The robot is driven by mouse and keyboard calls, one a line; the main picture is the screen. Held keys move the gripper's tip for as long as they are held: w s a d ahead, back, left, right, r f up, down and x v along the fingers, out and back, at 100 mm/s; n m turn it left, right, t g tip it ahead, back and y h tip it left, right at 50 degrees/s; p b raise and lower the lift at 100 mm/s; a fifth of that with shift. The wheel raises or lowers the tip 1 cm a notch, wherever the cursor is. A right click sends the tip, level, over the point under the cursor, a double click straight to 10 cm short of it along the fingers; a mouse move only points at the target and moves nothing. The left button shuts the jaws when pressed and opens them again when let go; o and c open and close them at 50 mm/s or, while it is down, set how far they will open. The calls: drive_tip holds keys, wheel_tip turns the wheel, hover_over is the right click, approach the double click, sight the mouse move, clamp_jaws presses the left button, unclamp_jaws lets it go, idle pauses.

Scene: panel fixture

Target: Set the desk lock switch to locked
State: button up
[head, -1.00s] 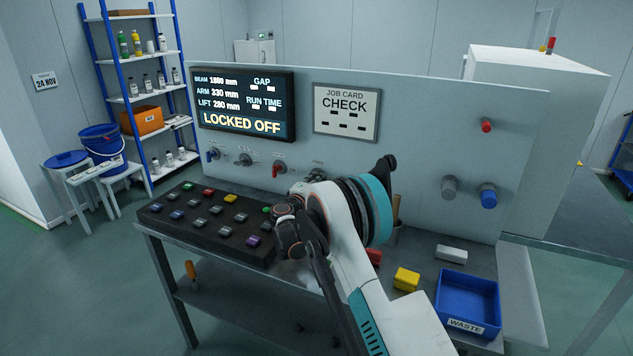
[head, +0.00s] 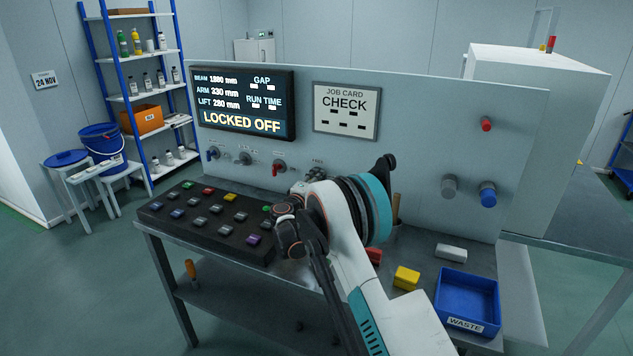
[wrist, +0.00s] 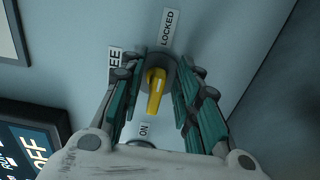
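The lock switch (wrist: 156,90) has a yellow handle on a dark round base and shows in the wrist view. A LOCKED label (wrist: 169,28) is above it there, and a partly covered label ending in "EE" (wrist: 115,63) is at its left. Which label the handle points to, I cannot tell. My gripper (wrist: 157,92) has its teal-padded fingers on both sides of the handle, with narrow gaps visible, so it looks open around it. The display (head: 243,104) reads LOCKED OFF.
Several other knobs, including a red one (head: 279,167), line the panel (head: 420,160) left of my arm. A button box (head: 215,222) lies on the desk. A yellow block (head: 406,278) and a blue WASTE tray (head: 467,300) are at the right.

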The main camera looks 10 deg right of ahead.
drive_tip(key=v, duration=1.2)
drive_tip(key=s+d+r+m+g+y, duration=0.25)
drive_tip(key=s+d+r, duration=0.35)
drive_tip(key=s, duration=0.4)
drive_tip(key=s+d+r+m+g+y, duration=0.2)
drive_tip(key=s+d+r+m+g, duration=0.15)
drive_tip(key=s+r, duration=0.6)
drive_tip(key=s+a+f+m+y, duration=0.1)
drive_tip(key=s+y, duration=0.1)
drive_tip(key=s, duration=0.8)
drive_tip(key=s+a+f+m+g+y, duration=0.1)
drive_tip(key=s+f+m+y, duration=0.1)
drive_tip(key=s, duration=0.8)
drive_tip(key=s+a+f+m+y, duration=0.1)
drive_tip(key=s+y, duration=0.1)
drive_tip(key=s, duration=0.9)
drive_tip(key=shift+a+f+m, duration=0.3)
drive_tip(key=shift+f, duration=0.1)
